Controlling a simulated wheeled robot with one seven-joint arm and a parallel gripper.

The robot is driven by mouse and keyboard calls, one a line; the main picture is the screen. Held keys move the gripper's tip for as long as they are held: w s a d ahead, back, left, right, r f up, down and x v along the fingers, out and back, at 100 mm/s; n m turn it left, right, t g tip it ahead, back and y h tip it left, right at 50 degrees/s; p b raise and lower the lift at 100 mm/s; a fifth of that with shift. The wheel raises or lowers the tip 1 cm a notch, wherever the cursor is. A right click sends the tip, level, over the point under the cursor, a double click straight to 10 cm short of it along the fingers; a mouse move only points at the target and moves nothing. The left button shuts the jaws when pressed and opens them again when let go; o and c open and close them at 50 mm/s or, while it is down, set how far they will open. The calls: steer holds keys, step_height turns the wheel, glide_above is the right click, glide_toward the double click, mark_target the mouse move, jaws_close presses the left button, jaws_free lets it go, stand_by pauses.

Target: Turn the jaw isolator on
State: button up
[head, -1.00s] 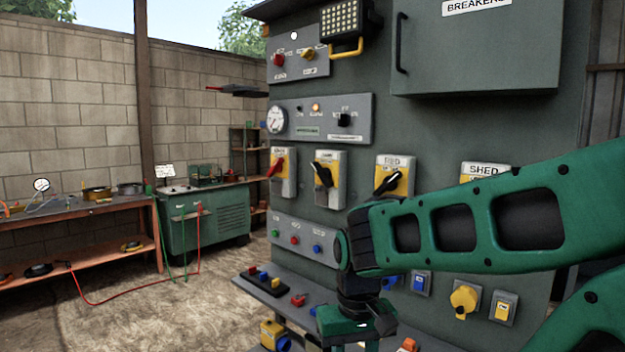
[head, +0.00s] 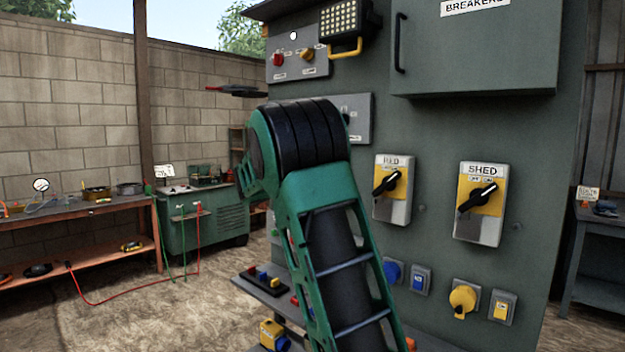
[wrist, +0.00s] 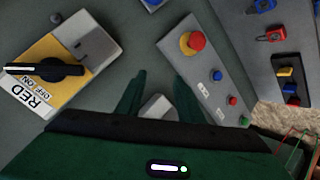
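My arm hides the two leftmost isolators in the head view, so I cannot see the jaw isolator's handle or label there. In the wrist view my gripper (wrist: 160,98) is open, its two dark green fingers spread apart. Between and beyond them is a pale grey box (wrist: 158,106), possibly the lower end of an isolator; the gripper body covers the rest. I cannot tell whether the fingers touch it. The RED isolator (head: 393,190), grey and yellow with a tilted black handle, also shows at left in the wrist view (wrist: 68,58).
The SHED isolator (head: 481,203) is right of RED. A button strip (wrist: 209,88) with a red mushroom button (wrist: 196,41) lies right of my fingers in the wrist view. Blue and yellow sockets (head: 463,297) sit lower on the panel. A breaker cabinet (head: 475,50) juts out above.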

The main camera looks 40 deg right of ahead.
steer(key=w+a+r+h, duration=0.3)
steer(key=w+r+h, duration=0.3)
steer(key=w+r, duration=0.55)
steer(key=w+d+f, duration=0.1)
steer(key=w+d, duration=0.1)
steer(key=d, duration=0.8)
steer(key=shift+f+n+t, duration=0.15)
steer(key=shift+n+t, duration=0.15)
steer(key=shift+t, duration=0.1)
steer(key=shift+w, duration=0.1)
jaws_close()
